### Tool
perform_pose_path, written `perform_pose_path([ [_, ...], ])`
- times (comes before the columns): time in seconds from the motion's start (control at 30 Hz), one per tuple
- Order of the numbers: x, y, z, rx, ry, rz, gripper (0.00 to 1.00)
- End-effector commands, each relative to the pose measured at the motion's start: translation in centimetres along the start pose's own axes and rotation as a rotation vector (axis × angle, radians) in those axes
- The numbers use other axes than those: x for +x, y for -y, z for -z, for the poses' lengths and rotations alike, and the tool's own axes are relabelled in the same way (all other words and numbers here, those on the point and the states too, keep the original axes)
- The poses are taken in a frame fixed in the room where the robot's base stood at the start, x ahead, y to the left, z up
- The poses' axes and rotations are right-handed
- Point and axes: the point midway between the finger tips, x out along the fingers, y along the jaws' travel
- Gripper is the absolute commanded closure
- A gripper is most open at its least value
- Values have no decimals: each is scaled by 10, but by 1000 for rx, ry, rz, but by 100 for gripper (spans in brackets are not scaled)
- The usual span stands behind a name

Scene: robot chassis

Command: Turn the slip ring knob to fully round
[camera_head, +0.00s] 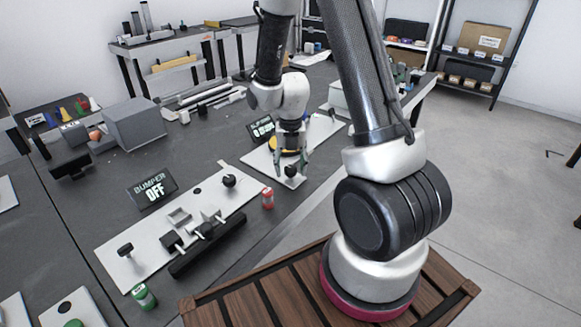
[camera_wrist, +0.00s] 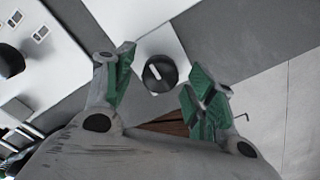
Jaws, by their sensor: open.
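The black round knob (camera_wrist: 160,73) sits on a white plate corner (camera_wrist: 152,42) in the wrist view, and a white line on its top runs slantwise. In the head view the knob (camera_head: 290,171) is small and partly hidden by my fingers. My gripper (camera_wrist: 158,76) is open, with one green-padded finger on each side of the knob and a visible gap on both sides. In the head view my gripper (camera_head: 292,166) points down over the plate's near corner. A yellow round part (camera_head: 275,146) lies behind it, mostly hidden by my arm. A black display (camera_head: 262,131) stands behind; its text is partly hidden.
To the left is a white panel (camera_head: 150,249) with a black knob (camera_head: 229,181) and blocks, beside a display reading "BUMPER OFF" (camera_head: 153,191). A red can (camera_head: 267,199) stands between the two panels. A green can (camera_head: 144,296) is at the front. A grey box (camera_head: 134,122) stands farther back.

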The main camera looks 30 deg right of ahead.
Motion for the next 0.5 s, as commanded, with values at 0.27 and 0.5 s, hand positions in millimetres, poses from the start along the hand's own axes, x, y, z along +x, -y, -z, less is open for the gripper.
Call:
perform_pose_path([
  [0.27, 6, 0, 0, 1, 1, -1, 44],
  [0.5, 6, 0, 0, 1, 1, 0, 77],
])
